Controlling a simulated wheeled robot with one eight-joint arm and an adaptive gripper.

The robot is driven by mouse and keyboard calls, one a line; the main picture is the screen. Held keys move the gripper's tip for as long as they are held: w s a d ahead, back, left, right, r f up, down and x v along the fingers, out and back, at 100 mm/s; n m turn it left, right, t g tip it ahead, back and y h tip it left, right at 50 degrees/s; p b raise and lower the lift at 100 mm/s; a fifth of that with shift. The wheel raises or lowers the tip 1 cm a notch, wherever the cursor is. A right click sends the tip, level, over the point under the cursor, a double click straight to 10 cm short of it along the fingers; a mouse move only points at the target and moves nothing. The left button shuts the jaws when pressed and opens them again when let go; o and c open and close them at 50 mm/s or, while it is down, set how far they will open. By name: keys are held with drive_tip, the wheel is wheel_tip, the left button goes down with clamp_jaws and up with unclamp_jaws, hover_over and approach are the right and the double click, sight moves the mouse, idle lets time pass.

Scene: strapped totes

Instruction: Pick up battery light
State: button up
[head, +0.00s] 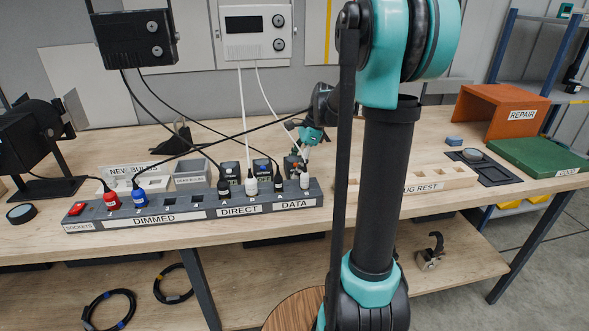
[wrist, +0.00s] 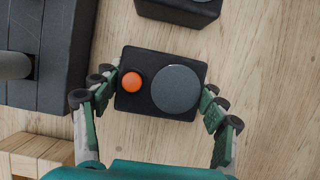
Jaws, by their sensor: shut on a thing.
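The battery light (wrist: 143,96), as I take it, is a small black box with a round grey disc and an orange button on top. It sits between the fingers of my gripper (wrist: 163,94) in the wrist view, one finger pair against each short side. My gripper is shut on it. The box is hard to make out there. I cannot tell whether it touches the table.
The socket strip (head: 180,215) with plugs and cables runs along the table's front edge, left of my arm. Another dark box (wrist: 180,8) lies close beyond the held one. A wooden plug rest (head: 440,178), a green lid (head: 535,158) and an orange repair stand (head: 500,105) are at right.

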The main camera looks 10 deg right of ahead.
sight(295, 162)
drive_tip(key=shift+r, duration=0.1)
wheel_tip(295, 162, up, 20)
idle(0.7)
